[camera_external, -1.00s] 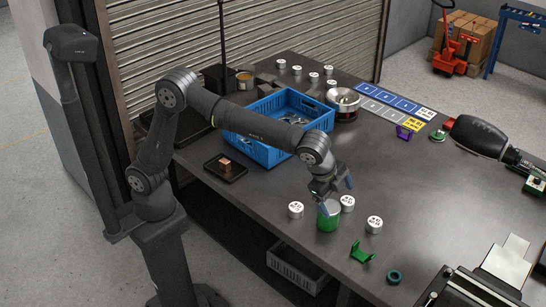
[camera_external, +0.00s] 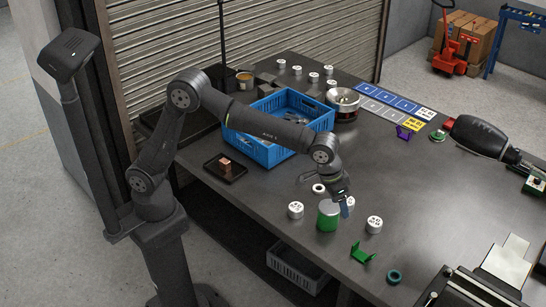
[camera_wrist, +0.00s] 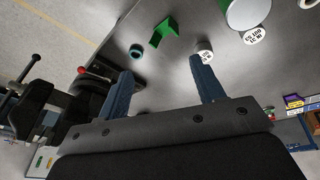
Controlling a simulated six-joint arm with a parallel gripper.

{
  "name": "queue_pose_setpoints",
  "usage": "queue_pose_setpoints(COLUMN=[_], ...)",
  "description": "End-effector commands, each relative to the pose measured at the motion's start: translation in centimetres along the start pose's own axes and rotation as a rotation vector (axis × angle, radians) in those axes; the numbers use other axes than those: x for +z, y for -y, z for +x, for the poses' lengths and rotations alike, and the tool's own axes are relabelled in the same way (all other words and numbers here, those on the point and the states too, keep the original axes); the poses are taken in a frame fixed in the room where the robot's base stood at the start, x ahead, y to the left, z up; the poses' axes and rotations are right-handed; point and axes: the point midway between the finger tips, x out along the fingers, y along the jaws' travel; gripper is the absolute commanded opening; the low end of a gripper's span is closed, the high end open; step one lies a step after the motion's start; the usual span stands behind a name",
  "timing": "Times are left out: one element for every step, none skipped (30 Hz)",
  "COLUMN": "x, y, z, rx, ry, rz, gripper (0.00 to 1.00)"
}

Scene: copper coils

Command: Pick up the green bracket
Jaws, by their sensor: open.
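The green bracket (camera_external: 362,252) lies on the dark table near its front edge, in front of the white labelled weights. It also shows in the wrist view (camera_wrist: 164,32), beyond and between my fingertips, with its upright walls visible. My gripper (camera_external: 345,203) is above the table, to the upper left of the bracket and apart from it. Its two blue fingers (camera_wrist: 165,72) are spread wide with nothing between them.
A green cylinder (camera_external: 328,218) stands left of the bracket. White weights (camera_external: 374,224) (camera_external: 296,210) stand nearby; another is partly hidden behind my gripper. A teal ring (camera_external: 394,276) lies right of the bracket. A blue crate (camera_external: 265,150) is farther back.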

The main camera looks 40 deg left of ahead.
Motion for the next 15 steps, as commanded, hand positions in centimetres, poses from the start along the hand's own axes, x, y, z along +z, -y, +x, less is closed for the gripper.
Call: queue_pose_setpoints(x=[-0.2, -0.3, -0.4, -0.4, -0.5, -0.7, -0.8, -0.8, -1.0, -1.1, -1.2, -1.3, -1.4, -1.5, -1.6], y=[0.6, 0.8, 1.2, 1.4, 1.6, 2.0, 2.3, 2.5, 2.9, 3.1, 3.4, 3.7, 4.0, 4.3, 4.7], z=[0.7, 1.1, 1.5, 1.9, 2.2, 2.6, 3.0, 3.3, 3.7, 4.0, 4.3, 4.8, 5.1, 5.4, 5.8], rx=[0.011, 0.018, 0.025, 0.032, 0.037, 0.045, 0.049, 0.054, 0.058, 0.062, 0.064, 0.067, 0.067, 0.069, 0.071], ry=[0.012, 0.020, 0.031, 0.040, 0.048, 0.059, 0.068, 0.078, 0.090, 0.100, 0.110, 0.126, 0.136, 0.147, 0.162], rz=[-0.120, -0.196, -0.296, -0.373, -0.448, -0.551, -0.627, -0.703, -0.805, -0.882, -0.959, -1.062, -1.139, -1.216, -1.318], gripper=[0.62, 0.62, 0.62, 0.62, 0.62, 0.62, 0.62, 0.62, 0.62, 0.62, 0.62, 0.62, 0.62, 0.62, 0.62])
